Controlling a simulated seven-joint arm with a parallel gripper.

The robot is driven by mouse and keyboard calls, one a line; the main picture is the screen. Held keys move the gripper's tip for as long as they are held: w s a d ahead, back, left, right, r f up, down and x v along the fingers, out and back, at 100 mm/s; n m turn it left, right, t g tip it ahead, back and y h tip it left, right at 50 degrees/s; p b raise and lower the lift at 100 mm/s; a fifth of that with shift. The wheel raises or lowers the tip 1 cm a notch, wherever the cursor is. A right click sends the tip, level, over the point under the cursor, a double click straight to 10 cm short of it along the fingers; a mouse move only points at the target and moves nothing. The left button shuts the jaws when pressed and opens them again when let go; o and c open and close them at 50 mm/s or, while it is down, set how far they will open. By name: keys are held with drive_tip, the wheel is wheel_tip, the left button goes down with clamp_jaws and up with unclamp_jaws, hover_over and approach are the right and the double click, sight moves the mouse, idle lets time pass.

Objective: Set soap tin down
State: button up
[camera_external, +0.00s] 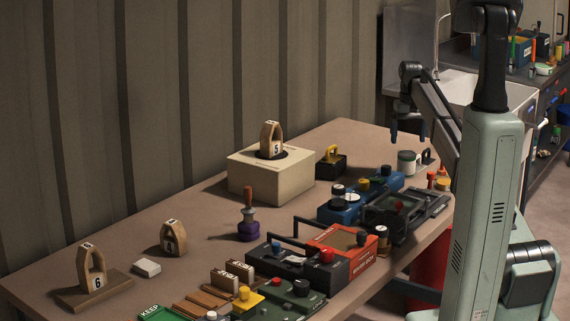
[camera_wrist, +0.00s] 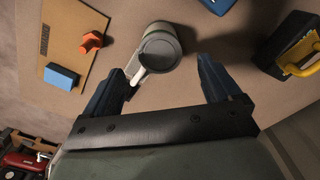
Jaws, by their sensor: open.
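A round grey-green tin with a pale top, which looks like the soap tin (camera_external: 407,163), stands upright on the tabletop at the far right end. In the wrist view the tin (camera_wrist: 162,46) lies just past my fingertips, roughly between them. A pale handle-like strip runs from it toward my left finger; I cannot tell if it is part of the tin. My gripper (camera_external: 407,136) is open, pointing down above the tin. Its fingers also show spread in the wrist view (camera_wrist: 168,76), with nothing gripped between them.
The bench (camera_external: 330,138) holds a black box with a yellow handle (camera_external: 331,163), a cream box (camera_external: 271,175) and blue control boxes (camera_external: 345,208). In the wrist view, a tan board (camera_wrist: 75,35) with orange and blue pieces lies left, and the yellow-handled box (camera_wrist: 293,52) right.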

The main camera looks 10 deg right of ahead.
sight(407, 153)
drive_tip(key=shift+r, duration=1.8)
